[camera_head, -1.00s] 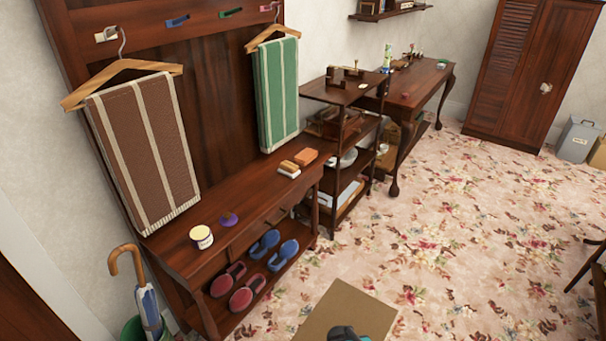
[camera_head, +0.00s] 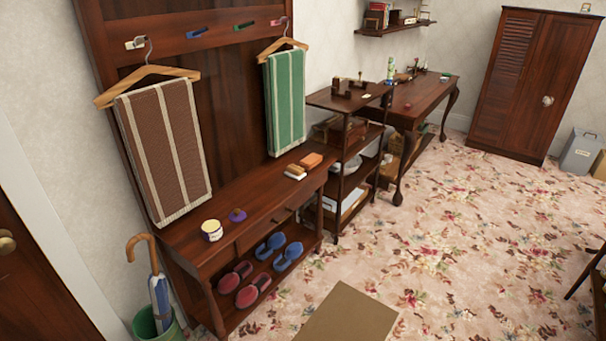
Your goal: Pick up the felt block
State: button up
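I cannot tell for certain which thing is the felt block. Two small blocks lie on the dark wooden hall bench (camera_head: 248,205) below the green towel. One is an orange-brown block (camera_head: 312,160). Just left of it and nearer is a smaller block with a pale lower part and brown top (camera_head: 295,171). They look close together, and their material is too small to make out. My gripper is not in view.
A white tin (camera_head: 211,230) and a purple item (camera_head: 237,215) share the bench top. Striped brown (camera_head: 165,150) and green (camera_head: 285,103) towels hang above. Slippers (camera_head: 271,246) sit on the lower shelf. A flat brown box-like surface (camera_head: 348,318) occupies the front floor; carpet to the right is open.

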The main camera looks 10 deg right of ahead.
aim_at(294, 172)
jog(key=u, duration=0.1)
jog(key=i, duration=0.95)
jog(key=z, duration=0.05)
